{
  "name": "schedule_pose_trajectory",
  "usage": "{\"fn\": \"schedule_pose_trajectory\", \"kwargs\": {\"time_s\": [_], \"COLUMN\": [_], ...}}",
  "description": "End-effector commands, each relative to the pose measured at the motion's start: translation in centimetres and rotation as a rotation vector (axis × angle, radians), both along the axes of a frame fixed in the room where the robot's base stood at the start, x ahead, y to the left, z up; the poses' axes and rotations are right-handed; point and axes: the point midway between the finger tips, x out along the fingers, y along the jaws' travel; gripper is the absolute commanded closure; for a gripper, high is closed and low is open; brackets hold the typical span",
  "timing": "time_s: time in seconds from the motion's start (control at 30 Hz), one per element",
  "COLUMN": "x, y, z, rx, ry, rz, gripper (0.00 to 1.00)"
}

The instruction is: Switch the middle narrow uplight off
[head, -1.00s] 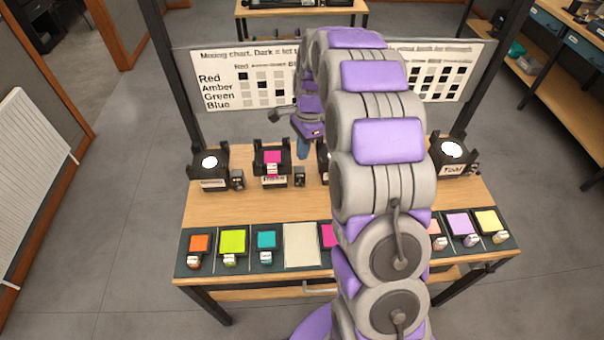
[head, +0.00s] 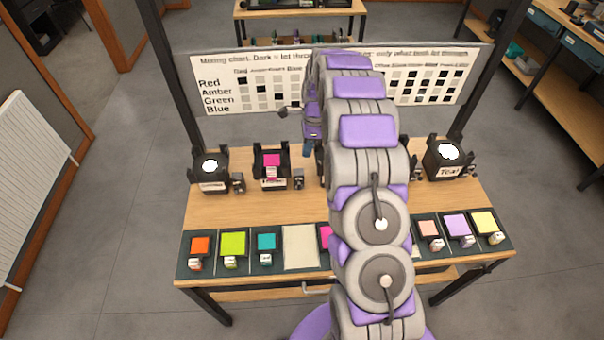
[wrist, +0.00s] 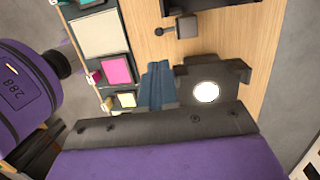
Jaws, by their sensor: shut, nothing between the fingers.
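Uplights stand in a row on the wooden table. The middle one is hidden behind my arm in the head view, apart from a dark sliver. In the wrist view a black uplight (wrist: 240,70) with a bright white disc appears to be this middle one; it is lit. Its switch does not show; my gripper body covers the area below it. My gripper (wrist: 155,88) has blue fingers, shut and empty, beside the lit uplight on its tray side. In the head view the gripper (head: 307,149) hangs right of the magenta-topped uplight (head: 271,170).
A small switch box (wrist: 186,27) with a lever belongs to the neighbouring uplight. A lit uplight (head: 210,175) stands at the left and another (head: 448,160) at the right. Coloured gels lie in the front tray (head: 215,268). A mixing chart (head: 220,65) stands behind.

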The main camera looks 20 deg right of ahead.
Motion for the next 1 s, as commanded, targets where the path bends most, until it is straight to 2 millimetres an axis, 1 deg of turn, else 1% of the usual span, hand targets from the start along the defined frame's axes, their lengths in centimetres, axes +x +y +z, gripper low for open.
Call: {"fn": "schedule_pose_trajectory", "kwargs": {"time_s": [0.17, 0.27, 0.47, 0.7, 0.8, 0.9, 1.0], "x": [-0.1, -0.3, -0.6, -0.9, -1.0, -1.1, -1.1], "y": [0.2, 0.4, 1.1, 1.8, 2.1, 2.3, 2.4], "z": [-1.0, -2.1, -5.5, -10.3, -12.0, -13.1, -13.6], "rx": [0.001, 0.001, 0.002, 0.001, 0.0, 0.0, 0.0], "ry": [0.003, 0.004, 0.005, 0.006, 0.003, 0.001, 0.001], "rz": [0.001, 0.002, 0.003, 0.003, 0.003, 0.002, 0.002], "gripper": [1.0, 1.0, 1.0, 1.0, 1.0, 1.0, 1.0]}}
